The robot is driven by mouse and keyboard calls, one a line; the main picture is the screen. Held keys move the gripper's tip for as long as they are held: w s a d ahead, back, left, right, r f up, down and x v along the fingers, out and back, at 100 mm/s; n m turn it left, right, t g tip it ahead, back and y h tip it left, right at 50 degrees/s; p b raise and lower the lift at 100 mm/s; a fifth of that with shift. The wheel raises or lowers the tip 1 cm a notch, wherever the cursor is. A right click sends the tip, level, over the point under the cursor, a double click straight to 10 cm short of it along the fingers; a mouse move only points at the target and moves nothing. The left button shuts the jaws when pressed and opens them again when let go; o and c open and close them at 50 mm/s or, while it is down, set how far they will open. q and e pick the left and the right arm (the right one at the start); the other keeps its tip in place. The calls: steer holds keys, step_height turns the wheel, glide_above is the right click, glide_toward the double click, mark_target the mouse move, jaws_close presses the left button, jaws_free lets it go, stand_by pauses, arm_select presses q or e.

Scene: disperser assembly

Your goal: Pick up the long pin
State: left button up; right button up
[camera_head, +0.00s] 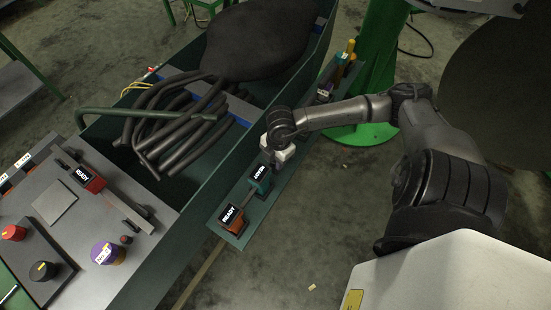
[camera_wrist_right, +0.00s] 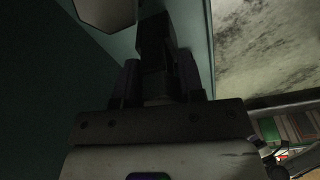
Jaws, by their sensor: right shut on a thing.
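My right gripper (camera_head: 275,163) reaches down to the narrow green ledge on the outside of the long green trough, close beside a teal labelled block (camera_head: 259,180). In the right wrist view its two dark fingers (camera_wrist_right: 158,75) are shut on a dark, narrow, upright piece (camera_wrist_right: 155,38), which I take to be the long pin. Its lower end and whether it touches the ledge cannot be told. My left gripper is not in view.
The trough (camera_head: 190,205) holds dark hoses (camera_head: 175,125). A grey bench (camera_head: 100,205) carries knobs at the left.

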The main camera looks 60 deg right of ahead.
steer(key=c, duration=0.3)
steer(key=shift+r, duration=0.1)
steer(key=shift+c, duration=0.2)
